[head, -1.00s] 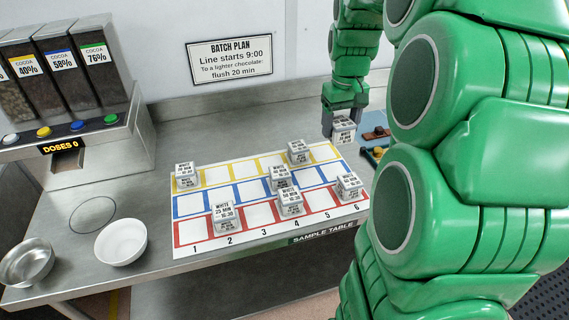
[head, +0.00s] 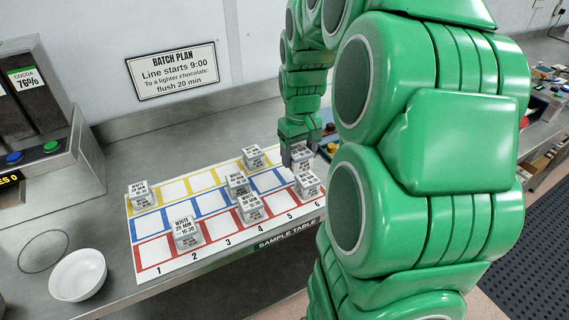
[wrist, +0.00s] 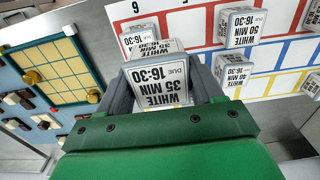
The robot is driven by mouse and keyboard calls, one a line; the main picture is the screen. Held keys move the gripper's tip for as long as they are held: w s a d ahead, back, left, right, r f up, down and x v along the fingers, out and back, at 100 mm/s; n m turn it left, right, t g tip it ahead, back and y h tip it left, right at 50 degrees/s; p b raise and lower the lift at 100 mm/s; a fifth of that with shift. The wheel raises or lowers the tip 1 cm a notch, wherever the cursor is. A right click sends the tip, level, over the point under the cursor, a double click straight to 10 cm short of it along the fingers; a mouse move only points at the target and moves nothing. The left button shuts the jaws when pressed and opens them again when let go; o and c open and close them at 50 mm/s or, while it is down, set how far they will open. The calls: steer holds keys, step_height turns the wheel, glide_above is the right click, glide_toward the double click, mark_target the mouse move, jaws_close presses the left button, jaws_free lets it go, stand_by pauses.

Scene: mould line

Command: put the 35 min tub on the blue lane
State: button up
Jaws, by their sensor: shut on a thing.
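My gripper (head: 301,158) is shut on the white 35 min tub (wrist: 162,84), whose label reads upside down in the wrist view. In the head view the held tub (head: 302,154) is at the right end of the lane board, near the blue lane (head: 208,202) at column 6. I cannot tell whether it touches the board. The blue lane runs between the yellow and red lanes. A tub (head: 237,185) stands on it near column 4. Another tub (head: 307,184) on red 6 is just in front of the held one.
Other tubs stand on red 2 (head: 186,233), red 4 (head: 251,208), yellow 1 (head: 139,194) and yellow 5 (head: 253,156). A white bowl (head: 78,275) is at the left. A yellow grid board (wrist: 50,70) and chocolate pieces lie beside the lanes.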

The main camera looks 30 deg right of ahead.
mark_target(295, 148)
steer(key=w, duration=0.1)
steer(key=w+d+f, duration=0.1)
steer(key=w, duration=0.1)
steer(key=w+f, duration=0.1)
steer(key=shift+w+d+f, duration=0.2)
steer(key=shift+w+d, duration=0.15)
steer(key=w+f, duration=0.1)
steer(key=f, duration=0.1)
steer(key=w+d+f, duration=0.1)
steer(key=w+f, duration=0.1)
steer(key=shift+w+d+f, duration=0.1)
steer(key=shift+w+f, duration=0.1)
steer(key=shift+w+d+f, duration=0.25)
steer(key=shift+w+f, duration=0.4)
steer(key=shift+f, duration=1.65)
steer(key=shift+f, duration=0.15)
steer(key=o, duration=1.1)
